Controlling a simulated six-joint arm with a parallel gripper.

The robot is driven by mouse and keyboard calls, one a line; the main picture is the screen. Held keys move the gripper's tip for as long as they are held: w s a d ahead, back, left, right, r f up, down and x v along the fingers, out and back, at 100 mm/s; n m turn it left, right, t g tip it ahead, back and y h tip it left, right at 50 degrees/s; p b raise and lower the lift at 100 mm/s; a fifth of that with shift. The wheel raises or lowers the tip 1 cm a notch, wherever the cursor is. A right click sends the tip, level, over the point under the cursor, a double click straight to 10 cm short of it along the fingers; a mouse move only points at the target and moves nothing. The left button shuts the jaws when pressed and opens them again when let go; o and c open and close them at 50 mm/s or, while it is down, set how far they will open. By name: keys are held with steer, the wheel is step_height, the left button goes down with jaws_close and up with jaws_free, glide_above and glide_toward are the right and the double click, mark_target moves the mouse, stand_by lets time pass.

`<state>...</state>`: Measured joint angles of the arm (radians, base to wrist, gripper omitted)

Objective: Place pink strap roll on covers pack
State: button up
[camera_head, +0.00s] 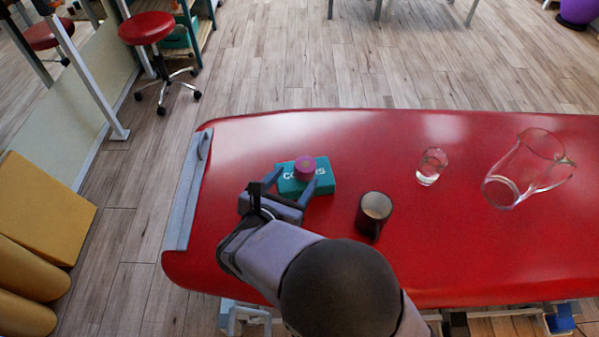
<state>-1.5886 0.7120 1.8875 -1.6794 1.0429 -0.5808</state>
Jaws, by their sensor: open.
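A pink strap roll (305,168) rests on top of a teal covers pack (322,183), near the middle of its upper face. The pack lies on the red treatment table (420,240), with white lettering partly hidden by my gripper and the roll. My gripper (292,181) is open, with its two fingers reaching over the pack, one on the left and one on the right near the roll. The fingers look apart from the roll. Whether they touch the pack cannot be told.
A dark mug (374,215) stands close to the right of the pack. A clear glass (431,166) and a glass jug (527,168) stand further right. The table's left edge has a grey rail (187,190). The back left of the table top is clear.

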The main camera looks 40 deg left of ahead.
steer(key=v, duration=0.6)
steer(key=shift+r, duration=0.15)
steer(key=shift+s, duration=0.15)
